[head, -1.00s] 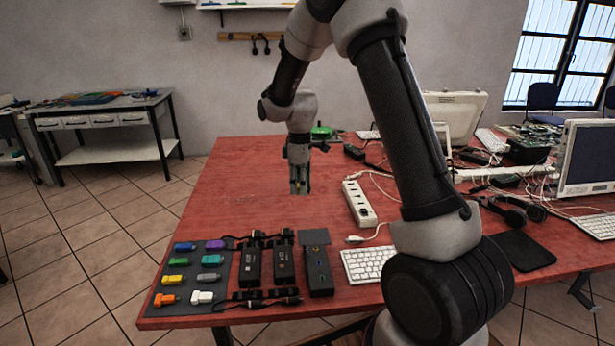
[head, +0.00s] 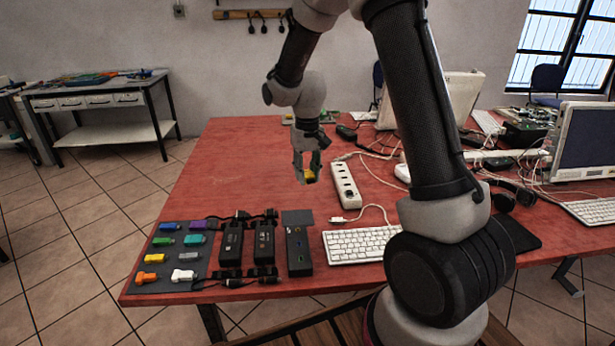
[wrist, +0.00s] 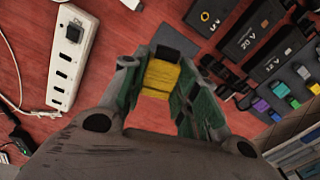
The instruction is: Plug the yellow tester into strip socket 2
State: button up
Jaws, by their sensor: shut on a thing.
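My gripper (head: 305,174) is shut on the yellow tester (head: 310,174), a blocky yellow piece between the fingers. The tester also shows in the wrist view (wrist: 161,78), between the green-sided fingers. They are above the red table, to the left of the white power strip (head: 346,190) in the head view. The strip also shows in the wrist view (wrist: 77,60), left of the gripper and apart from it. It has a row of dark slots and a dark square part near one end. I cannot read any socket numbers. The tester's plug end is hidden.
A dark mat (head: 133,287) at the table's front left holds several coloured adapters, one of them yellow. Black power bricks (head: 231,245) stand beside it. A white keyboard (head: 358,245) and a white cable lie near the strip. The red table left of my gripper is clear.

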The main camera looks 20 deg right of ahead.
aim_at(307, 173)
jog(key=shift+r, duration=2.95)
